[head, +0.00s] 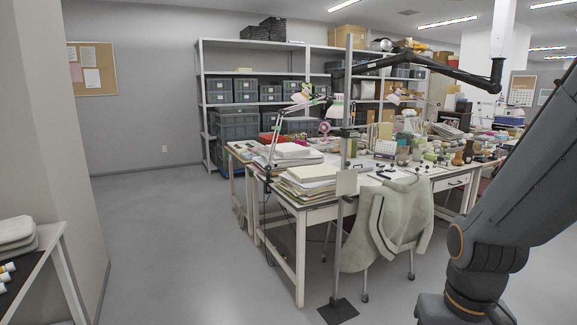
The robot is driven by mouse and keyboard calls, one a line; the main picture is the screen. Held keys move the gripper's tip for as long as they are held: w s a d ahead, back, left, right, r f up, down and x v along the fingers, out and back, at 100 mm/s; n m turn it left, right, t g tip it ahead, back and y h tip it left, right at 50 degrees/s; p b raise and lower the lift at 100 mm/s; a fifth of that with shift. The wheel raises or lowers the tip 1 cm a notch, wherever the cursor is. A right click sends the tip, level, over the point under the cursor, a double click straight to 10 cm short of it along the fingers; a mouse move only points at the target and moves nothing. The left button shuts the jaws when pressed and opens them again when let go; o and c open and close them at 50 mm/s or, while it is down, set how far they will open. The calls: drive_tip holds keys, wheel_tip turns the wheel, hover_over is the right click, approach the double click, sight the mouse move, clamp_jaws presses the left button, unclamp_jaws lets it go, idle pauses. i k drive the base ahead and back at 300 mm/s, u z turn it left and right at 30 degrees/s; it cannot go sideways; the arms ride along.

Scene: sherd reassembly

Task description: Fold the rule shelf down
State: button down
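I cannot make out for certain which thing is the rule shelf. A slim upright pole stand (341,240) stands on a dark floor plate at the near corner of the desk. A small pale plate (346,183) sits on this pole at about desk height and looks upright; whether it is the rule shelf I cannot tell. A dark jointed boom (430,68) reaches right from near the pole's top. My arm rises at the right edge, but my gripper is out of view.
A cluttered desk (315,212) bears papers, lamps and many small objects. A chair with a pale green coat (385,230) stands right of the pole. Metal shelving (200,95) with dark crates lines the back wall. The grey floor (185,250) at left is clear.

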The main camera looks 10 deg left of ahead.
sight(346, 179)
drive_tip(key=u, duration=0.8)
drive_tip(key=i, duration=0.85)
drive_tip(key=u, duration=0.6)
drive_tip(key=i, duration=1)
drive_tip(key=z, duration=0.8)
drive_tip(key=i, duration=0.85)
drive_tip(key=z, duration=0.85)
